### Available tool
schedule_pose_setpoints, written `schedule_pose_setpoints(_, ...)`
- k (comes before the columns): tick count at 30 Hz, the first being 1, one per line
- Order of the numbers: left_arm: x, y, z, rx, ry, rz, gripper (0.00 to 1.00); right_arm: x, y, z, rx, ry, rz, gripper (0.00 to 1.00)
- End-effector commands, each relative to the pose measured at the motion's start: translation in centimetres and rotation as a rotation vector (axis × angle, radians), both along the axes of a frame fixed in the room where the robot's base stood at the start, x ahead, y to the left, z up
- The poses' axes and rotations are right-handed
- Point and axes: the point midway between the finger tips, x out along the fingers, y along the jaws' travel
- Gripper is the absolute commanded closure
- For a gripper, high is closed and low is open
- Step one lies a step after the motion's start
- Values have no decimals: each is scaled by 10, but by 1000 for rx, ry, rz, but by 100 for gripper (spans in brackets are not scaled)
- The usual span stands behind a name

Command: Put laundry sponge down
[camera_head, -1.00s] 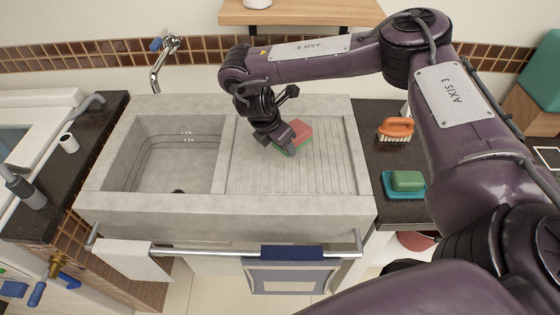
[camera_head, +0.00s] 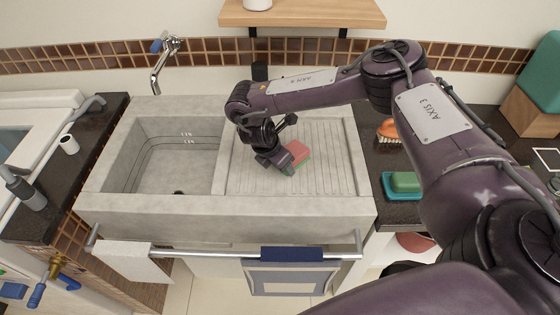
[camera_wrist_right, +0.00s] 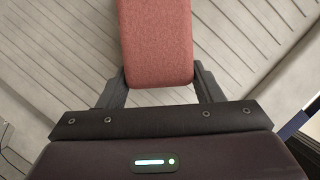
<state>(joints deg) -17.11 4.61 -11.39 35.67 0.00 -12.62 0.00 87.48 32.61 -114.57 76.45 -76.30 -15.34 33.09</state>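The laundry sponge (camera_head: 299,153) is a block with a red face and a green layer below it. It is over the ribbed drainboard (camera_head: 325,180) of the concrete sink, very low or touching; I cannot tell which. My right gripper (camera_head: 288,161) has it between its fingers. In the right wrist view the sponge's red face (camera_wrist_right: 157,40) reaches in between the two fingers (camera_wrist_right: 160,82), which press close on its sides. The sponge's underside is hidden in that view. My left gripper is not in view.
The sink basin (camera_head: 178,165) is empty at the left, under a wall tap (camera_head: 160,65). The drainboard around is clear.

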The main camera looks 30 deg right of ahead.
Motion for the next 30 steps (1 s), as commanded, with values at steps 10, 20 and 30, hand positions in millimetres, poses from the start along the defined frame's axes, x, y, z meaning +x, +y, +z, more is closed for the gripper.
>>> schedule_pose_setpoints(10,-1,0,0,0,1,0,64,0,0,1,0,0,0,20)
schedule_pose_setpoints(20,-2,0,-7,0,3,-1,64,-1,10,26,3,-4,2,20)
schedule_pose_setpoints(30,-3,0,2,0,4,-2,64,-7,36,95,-2,-5,4,20)
